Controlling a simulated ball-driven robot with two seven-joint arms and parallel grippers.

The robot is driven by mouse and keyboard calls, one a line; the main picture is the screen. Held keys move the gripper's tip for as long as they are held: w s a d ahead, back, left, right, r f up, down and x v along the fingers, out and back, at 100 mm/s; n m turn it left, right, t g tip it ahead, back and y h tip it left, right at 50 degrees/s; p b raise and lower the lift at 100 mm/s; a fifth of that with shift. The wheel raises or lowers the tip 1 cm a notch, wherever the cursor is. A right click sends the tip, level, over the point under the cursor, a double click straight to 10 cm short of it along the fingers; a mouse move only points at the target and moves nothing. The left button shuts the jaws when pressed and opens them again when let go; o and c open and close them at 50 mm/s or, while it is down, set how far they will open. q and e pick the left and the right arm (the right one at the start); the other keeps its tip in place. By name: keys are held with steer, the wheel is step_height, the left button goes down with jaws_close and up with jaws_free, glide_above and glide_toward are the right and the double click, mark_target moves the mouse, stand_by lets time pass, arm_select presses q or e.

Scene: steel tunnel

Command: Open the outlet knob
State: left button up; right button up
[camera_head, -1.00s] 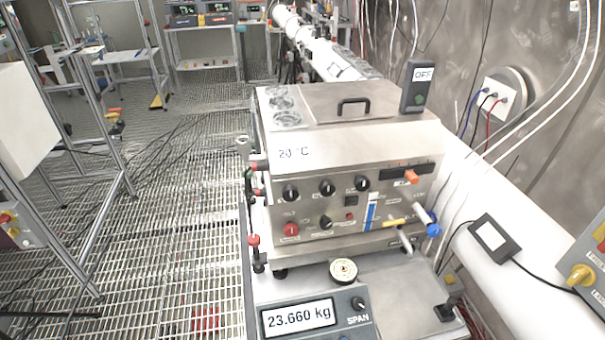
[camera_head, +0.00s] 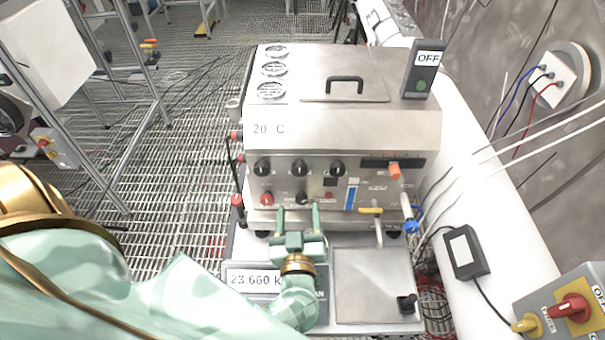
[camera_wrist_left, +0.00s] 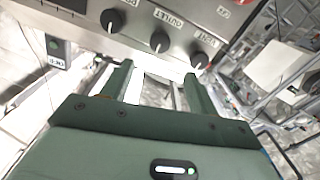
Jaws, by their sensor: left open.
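The outlet knob (camera_head: 299,167) seems to be the middle of three black knobs in the upper row on the steel unit's front; it also shows in the wrist view (camera_wrist_left: 160,42), where the label beside it seems to read OUTLET. A black knob (camera_head: 262,167) is to its left and another (camera_head: 337,168) to its right. My left gripper (camera_head: 299,212) is open and empty, below the middle knob and apart from it. In the wrist view its fingers (camera_wrist_left: 159,72) point toward the knob row, either side of the middle knob. My right gripper is not in view.
A lower black knob (camera_head: 303,198) and a red knob (camera_head: 267,199) sit near the fingertips. A yellow-handled tap (camera_head: 371,210) and a blue-ended valve (camera_head: 411,226) stick out at right. The scale display (camera_head: 252,281) is partly behind my arm. A bare steel plate (camera_head: 370,285) lies right of it.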

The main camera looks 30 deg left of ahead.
mark_target(299, 172)
arm_select(q)
steer(key=b+x, duration=0.2)
steer(key=x, duration=0.5)
steer(key=shift+a+f, duration=0.1)
steer(key=shift+b+x, duration=0.3)
steer(key=shift+x, duration=0.9)
steer(key=shift+b+x, duration=0.4)
steer(key=shift+x, duration=0.55)
steer(key=shift+w, duration=0.3)
steer(key=shift+c, duration=0.6)
steer(key=c, duration=0.9)
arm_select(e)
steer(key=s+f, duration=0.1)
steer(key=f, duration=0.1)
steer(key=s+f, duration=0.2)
